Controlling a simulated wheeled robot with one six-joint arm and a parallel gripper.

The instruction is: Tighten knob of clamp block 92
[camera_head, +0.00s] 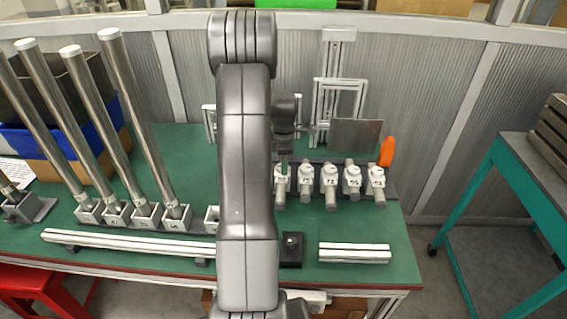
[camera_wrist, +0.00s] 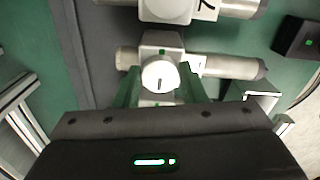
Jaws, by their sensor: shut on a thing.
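A row of several white clamp blocks with grey rods through them stands on the green bench, right of my arm in the head view. My gripper (camera_head: 284,164) is down at the leftmost block (camera_head: 279,186), whose number I cannot read there. In the wrist view this clamp block (camera_wrist: 163,42) has a grey rod (camera_wrist: 230,67) through it. Its round white knob (camera_wrist: 159,75), with a dark line on its face, sits between the green fingers of my gripper (camera_wrist: 161,86), which is shut on it. The label beside it is mostly hidden, so I cannot confirm 92.
The neighbouring clamp block (camera_head: 305,179) stands close on the right. An orange bottle-like object (camera_head: 386,152) and a grey plate (camera_head: 356,136) are behind the row. A small black box (camera_head: 291,250) and a slotted bar (camera_head: 354,253) lie in front. Tall rods (camera_head: 136,125) stand left.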

